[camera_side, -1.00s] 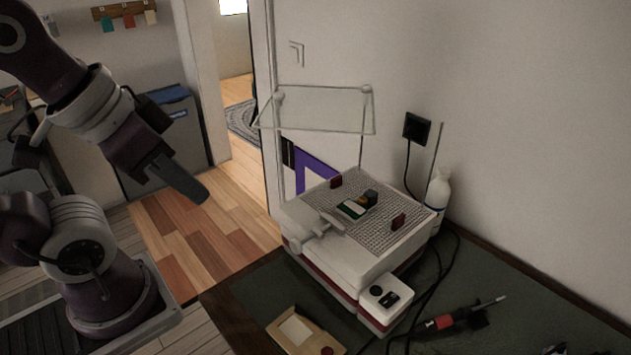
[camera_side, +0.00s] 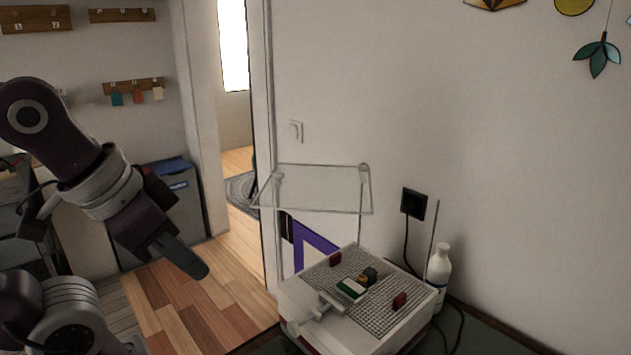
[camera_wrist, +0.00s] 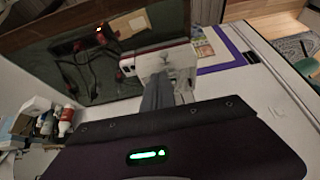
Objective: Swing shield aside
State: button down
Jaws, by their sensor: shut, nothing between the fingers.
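The shield (camera_side: 318,190) is a clear, thin-edged panel in the side view. It stands tilted on thin posts above a white machine (camera_side: 318,318) with a gridded top. My gripper (camera_side: 203,272) is shut and empty, left of the machine and shield and apart from both. In the wrist view my gripper's dark fingers (camera_wrist: 158,88) point toward the pale machine (camera_wrist: 172,62). I cannot make out the shield clearly in the wrist view.
A small green-and-white piece (camera_side: 351,289) and red blocks sit on the grid. A white bottle (camera_side: 438,272) stands right of the machine, near a wall socket (camera_side: 413,204). A purple frame (camera_side: 312,238) is behind. Free space lies between my gripper and the machine.

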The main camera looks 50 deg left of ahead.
jog(key=w+a+r+y, duration=0.2)
jog(key=w+r, duration=0.1)
jog(key=w, duration=0.4)
jog(key=w+a+r+g+y, duration=0.1)
jog(key=w+a+r, duration=0.2)
jog(key=w, duration=0.5)
jog(key=w+a+r+y, duration=0.2)
jog(key=w+r, duration=0.2)
jog(key=w, duration=0.3)
send_near(285, 184)
jog(key=d+f, duration=0.1)
jog(key=w+d+f, duration=0.1)
jog(key=shift+w+d+f, duration=0.1)
jog(key=shift+f, duration=0.2)
jog(key=a, duration=0.3)
jog(key=shift+w+a+f, duration=0.1)
jog(key=shift+a+f, duration=0.1)
jog(key=shift+f, duration=0.1)
jog(key=shift+a, duration=0.3)
